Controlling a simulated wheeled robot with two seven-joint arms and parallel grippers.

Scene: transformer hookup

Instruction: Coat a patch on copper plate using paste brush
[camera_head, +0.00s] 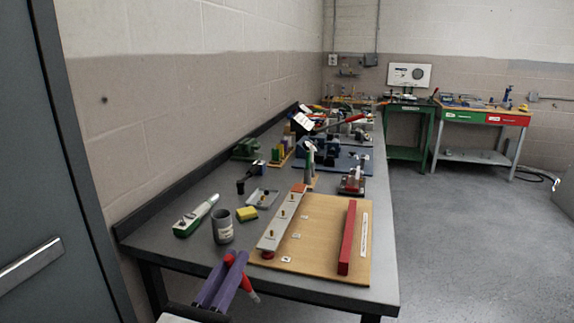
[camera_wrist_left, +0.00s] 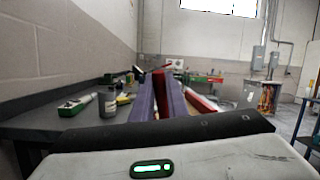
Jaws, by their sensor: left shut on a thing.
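My left gripper (camera_head: 226,276), with purple fingers, is at the table's front edge, shut on a red-handled tool, likely the paste brush (camera_head: 243,280). The tool slants down to the right; its working end is small and unclear. In the left wrist view the brush (camera_wrist_left: 160,82) shows red between the fingers. A long grey bar with brass-coloured studs (camera_head: 279,224) lies on a wooden board (camera_head: 318,222), right of the gripper. An orange-brown piece (camera_head: 299,188) shows at its far end; I cannot tell which part is the copper plate. My right gripper is out of view.
A grey cup (camera_head: 223,227) stands just behind the gripper. A yellow sponge (camera_head: 247,214), a grey tray (camera_head: 262,198) and a green-and-white tool (camera_head: 196,216) are nearby. A red bar (camera_head: 347,238) stands along the board's right side. Several tools crowd the table's far end.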

